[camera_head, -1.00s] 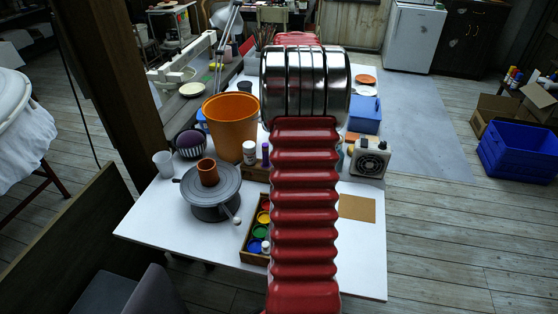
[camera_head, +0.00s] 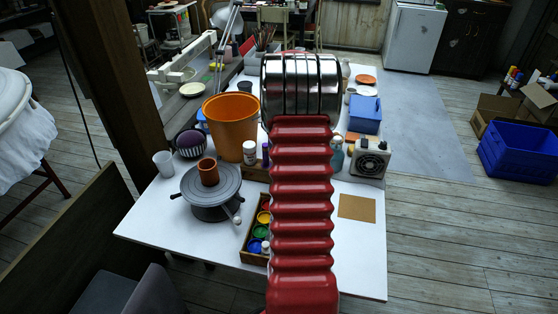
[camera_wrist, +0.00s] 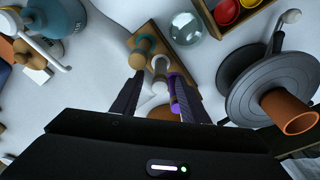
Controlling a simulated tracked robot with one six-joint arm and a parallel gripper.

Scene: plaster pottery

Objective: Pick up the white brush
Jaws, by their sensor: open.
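In the wrist view a white upright piece (camera_wrist: 160,65), which I take for the white brush, stands in a small wooden holder (camera_wrist: 140,33). In the head view the white piece (camera_head: 249,150) and the purple piece (camera_head: 265,153) show left of my arm. My gripper (camera_wrist: 156,75) is open, its two dark fingers pointing towards the holder, with the white piece in view between them. I cannot tell how far the fingertips are from it. My arm hides the gripper in the head view.
A turntable (camera_head: 214,183) with a brown cup (camera_head: 208,171) stands to the left of the holder, and an orange pot (camera_head: 231,121) behind it. A paint box (camera_head: 248,240) lies in front. A glass ball (camera_wrist: 187,28) and a teal bottle (camera_wrist: 58,18) are near the gripper.

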